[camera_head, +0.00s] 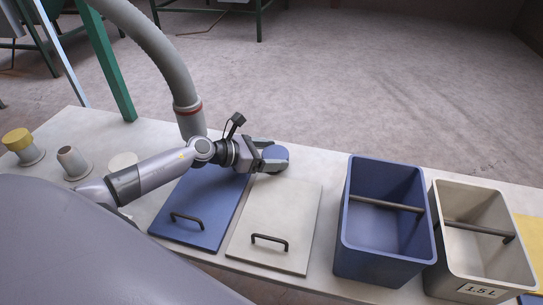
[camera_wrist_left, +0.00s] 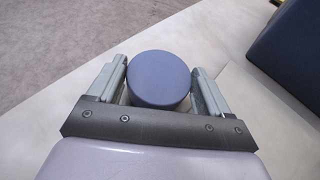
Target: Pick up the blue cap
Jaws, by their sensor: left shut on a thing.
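The blue cap (camera_head: 276,153) is round and flat-topped. In the head view it is at the far end of my left gripper (camera_head: 272,158), above the back of the table behind the white lid. In the left wrist view the blue cap (camera_wrist_left: 159,79) sits between the two fingers of my left gripper (camera_wrist_left: 160,85), one finger on each side. The gripper is shut on it. I cannot tell whether the cap touches the table. My right gripper is not in view.
A blue lid (camera_head: 203,208) and a white lid (camera_head: 275,222) with dark handles lie in front. A blue bin (camera_head: 356,240) and a white bin (camera_head: 470,262) stand to the right. A yellow cap (camera_head: 17,138), an open pipe stub (camera_head: 73,162) and a white cap (camera_head: 122,162) are at left.

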